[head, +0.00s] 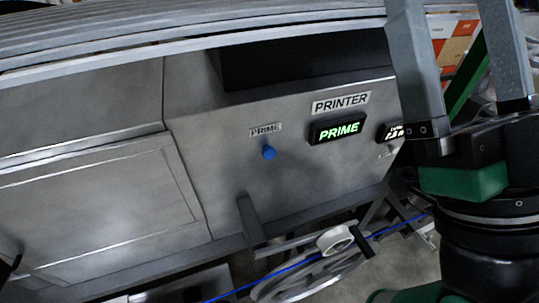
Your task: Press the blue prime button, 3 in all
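The blue prime button (268,153) is a small round knob on the grey metal front of the printer cabinet, just below a small label (265,130) reading PRIME. It sticks out from the panel, and nothing touches it. To its right a black display (338,128) shows PRIME in lit green letters, under a PRINTER label (341,102). My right arm's dark and green links fill the right side, and no fingertips show there. A small dark shape cuts in at the left edge, too little of it to identify. Neither gripper can be made out.
A second, partly hidden display (391,133) with a small switch below sits right of the first. A blue cable (290,268) runs past a white spool (334,240) below the cabinet. A metal post (250,222) stands below the button. The space before the panel is clear.

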